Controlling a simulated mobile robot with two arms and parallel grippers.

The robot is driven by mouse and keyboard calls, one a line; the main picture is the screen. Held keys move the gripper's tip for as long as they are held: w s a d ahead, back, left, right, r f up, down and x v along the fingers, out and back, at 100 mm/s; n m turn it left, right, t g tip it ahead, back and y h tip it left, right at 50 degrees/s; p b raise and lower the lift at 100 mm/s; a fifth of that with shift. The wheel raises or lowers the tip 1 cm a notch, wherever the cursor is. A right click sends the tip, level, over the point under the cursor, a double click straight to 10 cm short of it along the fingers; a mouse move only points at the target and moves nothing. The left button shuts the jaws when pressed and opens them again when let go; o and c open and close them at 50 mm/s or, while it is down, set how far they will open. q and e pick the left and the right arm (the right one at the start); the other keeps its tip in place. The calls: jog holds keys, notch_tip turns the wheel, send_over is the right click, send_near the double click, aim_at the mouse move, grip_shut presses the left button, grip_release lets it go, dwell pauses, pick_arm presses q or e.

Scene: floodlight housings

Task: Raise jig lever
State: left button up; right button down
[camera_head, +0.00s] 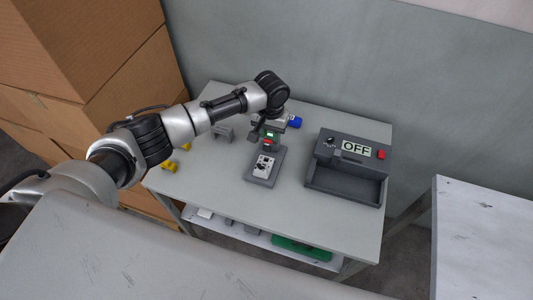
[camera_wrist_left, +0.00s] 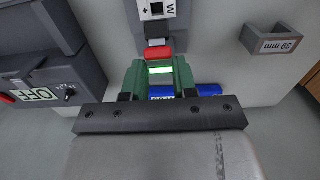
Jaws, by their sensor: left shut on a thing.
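The jig (camera_head: 264,166) is a dark grey block with a white marked panel, standing on the grey table. Its lever has a red end (camera_head: 268,142), which also shows in the wrist view (camera_wrist_left: 152,52). My left gripper (camera_head: 270,134) is over the far end of the jig and reaches down to the lever. A bright green strip shows between the fingers. My right gripper is in neither view.
A dark box with an OFF display (camera_head: 345,163) and red button stands to the right. A grey bracket (camera_head: 223,132) and yellow parts (camera_head: 170,166) are on the left. The front of the table (camera_head: 300,225) is clear.

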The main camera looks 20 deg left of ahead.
pick_arm(q)
jog(key=shift+w, duration=0.15)
jog(key=shift+w, duration=0.6)
jog(key=shift+w+f+b, duration=0.1)
jog(key=shift+w+b, duration=0.3)
jog(key=shift+w+f+b, duration=0.2)
jog(key=shift+w+b, duration=0.25)
jog(key=shift+w, duration=0.1)
dwell(0.7)
jog(key=shift+w, duration=0.15)
jog(key=shift+w+d+f, duration=0.1)
grip_shut()
jog(key=shift+w, duration=0.1)
